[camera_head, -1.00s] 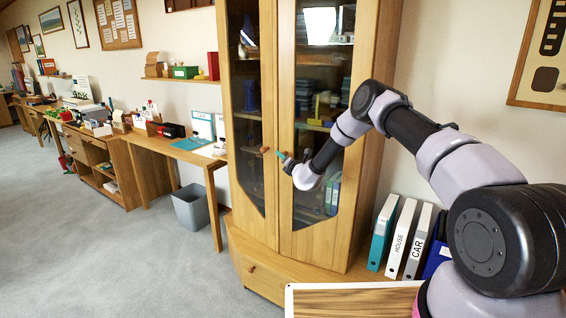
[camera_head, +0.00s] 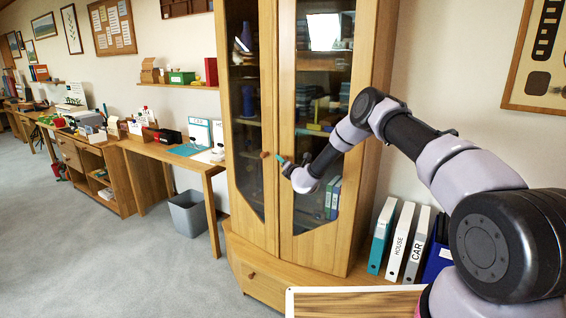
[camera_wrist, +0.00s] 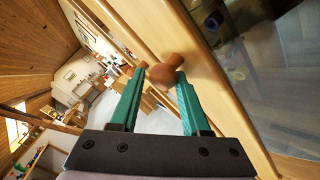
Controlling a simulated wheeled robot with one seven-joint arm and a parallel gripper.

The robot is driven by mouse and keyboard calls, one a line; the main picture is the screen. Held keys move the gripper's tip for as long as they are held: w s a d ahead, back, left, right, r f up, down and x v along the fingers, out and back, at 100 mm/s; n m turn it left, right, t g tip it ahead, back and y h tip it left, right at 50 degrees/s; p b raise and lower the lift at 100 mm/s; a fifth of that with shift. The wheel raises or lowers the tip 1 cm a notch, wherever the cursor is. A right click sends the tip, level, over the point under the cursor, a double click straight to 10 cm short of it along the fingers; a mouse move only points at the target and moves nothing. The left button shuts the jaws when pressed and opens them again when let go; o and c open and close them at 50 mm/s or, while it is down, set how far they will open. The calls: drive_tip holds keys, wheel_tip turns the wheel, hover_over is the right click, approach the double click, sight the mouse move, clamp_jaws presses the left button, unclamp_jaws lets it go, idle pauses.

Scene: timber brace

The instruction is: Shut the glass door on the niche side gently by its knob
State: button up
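The wooden cabinet has two glass doors, a left door (camera_head: 250,235) and a right door (camera_head: 312,248), whose stiles meet near the middle. I cannot tell whether either stands slightly ajar. A round brown knob (camera_head: 264,154) shows on the left door. My gripper (camera_head: 283,160) is in front of the right door's stile, at knob height. In the wrist view, its teal fingers (camera_wrist: 160,74) are apart, with a brown knob (camera_wrist: 165,71) between their tips, closer to the right one. Firm contact cannot be made out.
The cabinet's lower ledge and drawer (camera_head: 262,285) jut out below the doors. Upright binders (camera_head: 400,242) stand right of the doors. A desk (camera_head: 185,157) and a grey bin (camera_head: 188,213) are on the left. The carpet at the left front is clear.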

drive_tip(key=shift+w+d+r, duration=0.25)
drive_tip(key=shift+w+r, duration=0.25)
drive_tip(key=shift+r, duration=0.2)
drive_tip(key=shift+s+d+f, duration=0.2)
drive_tip(key=shift+s+f, duration=0.15)
drive_tip(key=shift+s, duration=0.05)
drive_tip(key=v, duration=1)
drive_tip(key=shift+s+a+f, duration=0.25)
drive_tip(key=shift+s+f, duration=0.05)
drive_tip(key=shift+s, duration=0.15)
